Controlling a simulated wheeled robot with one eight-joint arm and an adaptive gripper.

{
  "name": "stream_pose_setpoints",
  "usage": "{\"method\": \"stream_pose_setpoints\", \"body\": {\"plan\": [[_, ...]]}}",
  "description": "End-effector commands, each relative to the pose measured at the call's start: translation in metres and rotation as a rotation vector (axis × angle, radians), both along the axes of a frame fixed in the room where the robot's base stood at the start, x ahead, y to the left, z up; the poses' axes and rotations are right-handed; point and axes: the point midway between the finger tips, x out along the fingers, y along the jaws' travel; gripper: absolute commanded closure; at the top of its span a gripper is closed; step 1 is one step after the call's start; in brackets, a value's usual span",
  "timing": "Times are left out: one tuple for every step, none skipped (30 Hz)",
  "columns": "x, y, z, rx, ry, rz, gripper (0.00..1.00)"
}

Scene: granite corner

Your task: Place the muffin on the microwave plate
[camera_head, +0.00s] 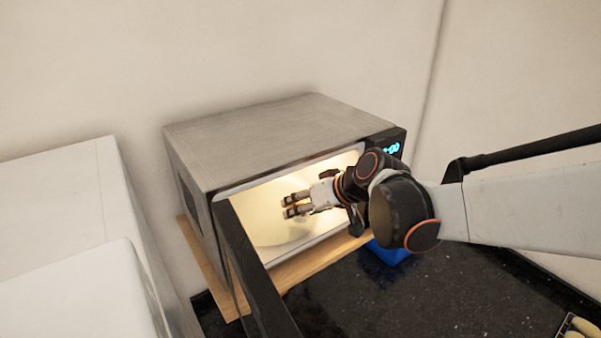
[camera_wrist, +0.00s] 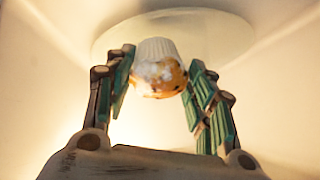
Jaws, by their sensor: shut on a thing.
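My gripper (camera_head: 287,206) reaches through the open front of the microwave (camera_head: 270,145) into its lit cavity. In the wrist view its green-padded fingers (camera_wrist: 160,82) are shut on the muffin (camera_wrist: 160,72), one finger on each side. The muffin has a pale pleated wrapper and a speckled golden top. The round, pale microwave plate (camera_wrist: 222,33) shows behind the muffin in the wrist view. I cannot tell whether the muffin touches the plate. In the head view the muffin is mostly hidden by the fingers.
The dark microwave door (camera_head: 252,270) stands open at the left of the opening. The microwave rests on a wooden board (camera_head: 312,263). A blue object (camera_head: 388,252) sits beneath my arm on the black counter (camera_head: 400,300). A container with yellowish items (camera_head: 582,327) is at bottom right.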

Motion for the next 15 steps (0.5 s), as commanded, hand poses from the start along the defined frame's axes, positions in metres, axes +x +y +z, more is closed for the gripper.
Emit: {"method": "stream_pose_setpoints", "body": {"plan": [[0.007,0.008,0.001,-0.001,0.000,0.004,0.56],[0.010,0.012,0.002,0.000,-0.001,0.003,0.56],[0.015,0.018,0.002,-0.001,-0.001,0.003,0.56],[0.019,0.021,0.002,-0.001,-0.001,0.003,0.56],[0.022,0.025,0.001,-0.001,-0.002,0.003,0.56],[0.021,0.023,-0.004,-0.001,-0.001,0.001,0.56],[0.020,0.023,-0.007,0.000,-0.001,0.001,0.56],[0.020,0.023,-0.010,0.000,-0.001,0.000,0.56],[0.020,0.022,-0.012,0.000,-0.001,0.000,0.56],[0.020,0.022,-0.013,0.000,-0.001,0.000,0.56],[0.020,0.022,-0.014,0.000,-0.001,0.000,0.56],[0.020,0.022,-0.015,0.000,-0.001,0.000,0.56],[0.020,0.022,-0.015,0.000,-0.001,0.000,0.56],[0.020,0.022,-0.015,0.000,-0.001,0.001,0.56],[0.020,0.022,-0.015,0.000,-0.001,0.001,0.56]]}}
